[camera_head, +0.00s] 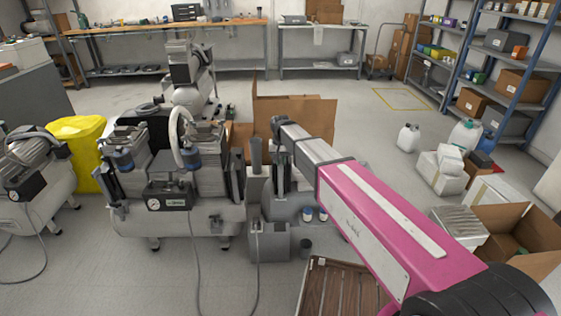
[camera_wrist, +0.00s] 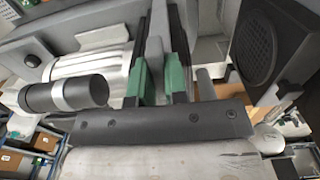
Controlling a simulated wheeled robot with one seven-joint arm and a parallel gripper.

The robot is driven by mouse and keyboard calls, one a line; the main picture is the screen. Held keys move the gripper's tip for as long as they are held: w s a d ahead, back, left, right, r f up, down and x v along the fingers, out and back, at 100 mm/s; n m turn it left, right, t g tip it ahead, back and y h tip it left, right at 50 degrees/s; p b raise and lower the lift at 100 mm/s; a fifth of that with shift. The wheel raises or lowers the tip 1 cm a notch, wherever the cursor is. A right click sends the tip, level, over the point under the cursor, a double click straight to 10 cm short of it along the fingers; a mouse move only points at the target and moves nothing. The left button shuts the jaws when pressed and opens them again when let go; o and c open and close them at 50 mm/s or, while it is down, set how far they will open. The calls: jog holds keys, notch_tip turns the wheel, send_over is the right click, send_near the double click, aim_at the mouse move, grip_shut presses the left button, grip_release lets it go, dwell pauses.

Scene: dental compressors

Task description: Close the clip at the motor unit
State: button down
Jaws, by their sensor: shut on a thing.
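In the wrist view my gripper (camera_wrist: 163,60) reaches up from its dark grey body with two green-padded fingers. They are close together on a narrow pale grey piece (camera_wrist: 155,58), which appears to be the clip; its outline is mostly hidden by the fingers. I cannot tell how far the clip is closed. In the head view, the middle compressor with its motor unit (camera_head: 207,150) stands left of my arm's far end. The gripper cannot be made out clearly there. In the wrist view a ribbed light metal housing (camera_wrist: 95,62) and a dark cylinder (camera_wrist: 65,94) lie left of the fingers.
A black grille housing (camera_wrist: 272,45) is close on the right in the wrist view. In the head view, another compressor (camera_head: 35,180) and a yellow bin (camera_head: 80,148) stand left. An open carton (camera_head: 515,228) and white jugs (camera_head: 464,135) stand right.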

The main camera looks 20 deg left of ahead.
jog(key=c, duration=1.1)
grip_release()
jog(key=shift+c, duration=0.2)
notch_tip(320, 180, up, 11)
jog(key=shift+f, duration=0.1)
jog(key=s+d+f+m, duration=0.15)
jog(key=d+f, duration=0.35)
jog(key=d, duration=0.6)
jog(key=s+d+f, duration=0.2)
jog(key=d+f, duration=0.2)
jog(key=d, duration=0.8)
jog(key=s+d+f, duration=0.2)
jog(key=s+d, duration=0.2)
jog(key=d, duration=0.3)
jog(key=s+d+f+m, duration=0.1)
jog(key=s+d+f, duration=0.1)
jog(key=s+d, duration=0.2)
jog(key=s+d+f+m, duration=0.1)
jog(key=s+d+f, duration=0.2)
jog(key=d, duration=0.7)
jog(key=shift+s+d, duration=0.35)
jog(key=shift+s, duration=0.45)
